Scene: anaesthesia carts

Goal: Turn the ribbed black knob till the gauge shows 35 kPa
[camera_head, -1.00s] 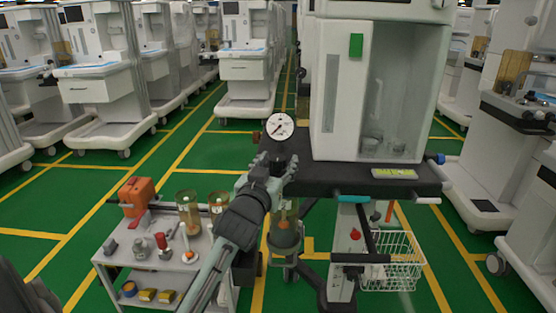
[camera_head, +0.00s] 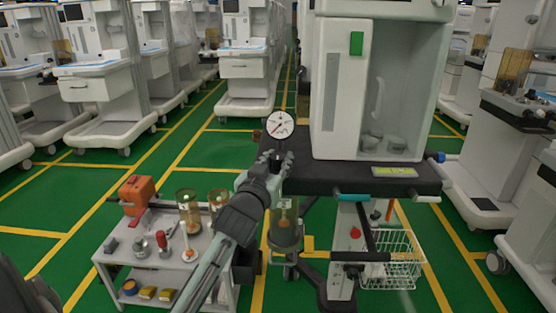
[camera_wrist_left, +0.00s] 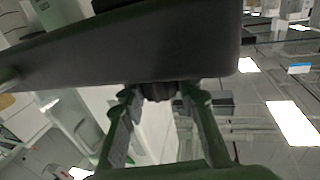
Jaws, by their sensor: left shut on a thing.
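The round white gauge (camera_head: 280,124) stands upright at the left edge of the black shelf, just above my left gripper in the head view. Its needle points toward the lower left; the numbers are too small to read. The ribbed black knob (camera_wrist_left: 160,91) shows in the left wrist view, under the dark shelf edge and between my fingertips. My left gripper (camera_head: 276,160) is shut on it, one finger on each side; it also shows in the left wrist view (camera_wrist_left: 165,98). In the head view the gripper hides the knob. My right gripper is not in view.
The black shelf (camera_head: 330,178) carries a white cabinet (camera_head: 340,90). A clear jar (camera_head: 285,236) hangs below my gripper. A low grey cart (camera_head: 150,260) with an orange device (camera_head: 137,192) and jars stands at left. A white wire basket (camera_head: 392,262) hangs at right.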

